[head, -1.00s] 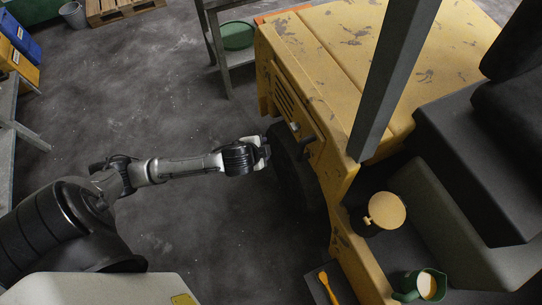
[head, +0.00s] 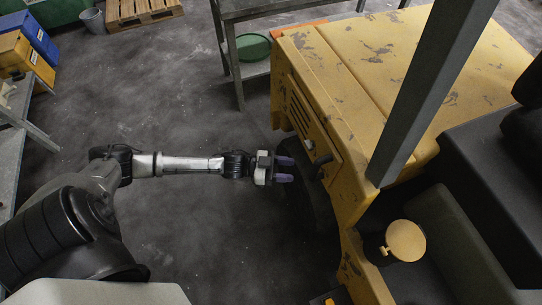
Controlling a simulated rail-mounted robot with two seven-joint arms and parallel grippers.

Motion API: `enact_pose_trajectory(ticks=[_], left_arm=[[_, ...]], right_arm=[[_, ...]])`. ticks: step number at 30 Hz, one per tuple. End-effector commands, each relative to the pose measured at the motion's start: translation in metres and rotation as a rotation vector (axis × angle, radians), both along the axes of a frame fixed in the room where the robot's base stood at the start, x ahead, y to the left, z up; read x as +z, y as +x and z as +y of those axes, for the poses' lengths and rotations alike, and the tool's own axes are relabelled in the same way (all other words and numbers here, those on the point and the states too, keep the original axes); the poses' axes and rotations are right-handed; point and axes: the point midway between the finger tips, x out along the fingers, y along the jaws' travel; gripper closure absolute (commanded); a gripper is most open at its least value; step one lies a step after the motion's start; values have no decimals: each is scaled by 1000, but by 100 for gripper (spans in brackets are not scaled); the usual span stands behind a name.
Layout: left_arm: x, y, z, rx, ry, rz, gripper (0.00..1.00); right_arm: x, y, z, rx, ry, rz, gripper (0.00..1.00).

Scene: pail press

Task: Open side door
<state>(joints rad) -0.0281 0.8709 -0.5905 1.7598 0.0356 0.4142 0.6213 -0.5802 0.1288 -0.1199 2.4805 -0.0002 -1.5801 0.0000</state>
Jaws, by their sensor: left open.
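The side door (head: 312,140) is a yellow panel with slotted vents on the near flank of the worn yellow vehicle. It looks shut. A dark handle (head: 321,162) stands out from its lower right part. My left gripper (head: 286,169) is open and empty, its two purple-grey fingers pointing right toward the handle. In the picture a small gap separates the fingertips from the handle; I cannot tell the height difference. My right gripper is not in view.
A grey post (head: 430,95) rises at the vehicle's cab, near a round yellow pad (head: 405,240). A dark tyre (head: 312,200) sits below the door. A metal table (head: 236,62) stands behind. The floor (head: 190,230) around my left arm is clear.

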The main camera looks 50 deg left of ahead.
Motion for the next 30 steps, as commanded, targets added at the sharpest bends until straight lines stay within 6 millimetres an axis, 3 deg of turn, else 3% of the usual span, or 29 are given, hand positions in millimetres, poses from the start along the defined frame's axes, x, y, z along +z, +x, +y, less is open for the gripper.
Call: enact_pose_trajectory(ticks=[11,27,30], left_arm=[[-2,9,-8,2,-10,12,55],[-2,57,-59,3,-8,10,55],[0,56,-57,4,-7,13,64]], right_arm=[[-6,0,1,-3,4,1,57],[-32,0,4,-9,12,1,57],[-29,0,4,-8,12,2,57]])
